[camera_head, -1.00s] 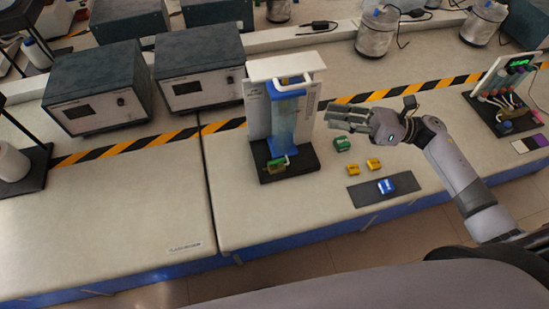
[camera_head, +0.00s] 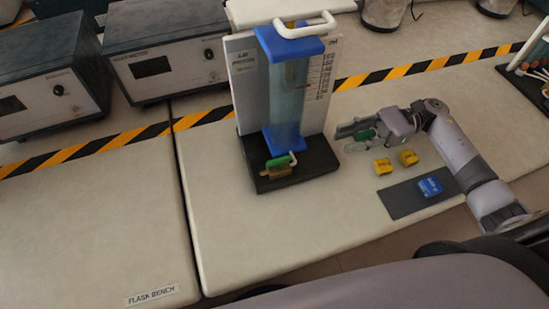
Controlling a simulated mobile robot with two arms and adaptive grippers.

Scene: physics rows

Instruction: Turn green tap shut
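A clear column (camera_head: 288,95) with blue ends stands upright in front of a white scale panel on a black base (camera_head: 310,160). Low on its front is a tap with a green handle (camera_head: 278,162) and a brass-coloured body (camera_head: 276,174); a short white spout shows beside the handle. My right gripper (camera_head: 347,140) is to the right of the base, apart from the tap. Its fingers look spread, pointing left, with a small green block (camera_head: 366,134) showing between them; I cannot tell whether they touch it. My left gripper is not in view.
Two yellow blocks (camera_head: 383,167) lie in front of my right gripper. A dark mat (camera_head: 404,199) with a blue block (camera_head: 429,186) lies nearer the front edge. Grey box instruments (camera_head: 168,58) stand back left. The left bench is clear in front.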

